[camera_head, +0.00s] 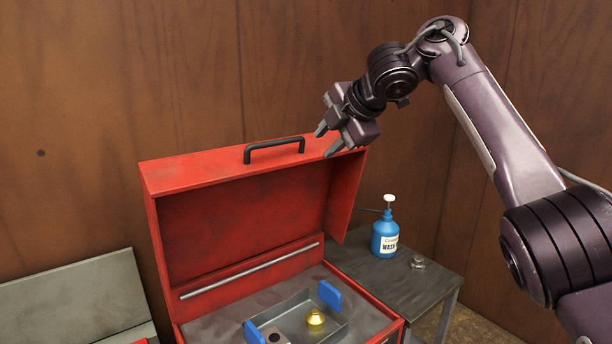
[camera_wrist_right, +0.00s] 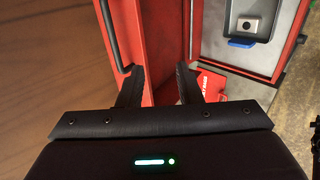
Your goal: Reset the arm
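My right arm comes in from the right in the head view. Its right gripper (camera_head: 328,141) is raised above the right end of the red toolbox lid, with its fingers apart and nothing between them. In the right wrist view the two dark fingers of the right gripper (camera_wrist_right: 160,84) stand apart, with the red lid behind them. I cannot tell from these views whether the fingers touch the lid. My left gripper is not in view.
The red toolbox (camera_head: 250,165) stands open with its black-handled lid up. A blue wash bottle (camera_head: 385,232) stands on a dark side table (camera_head: 400,280). A wooden wall is behind.

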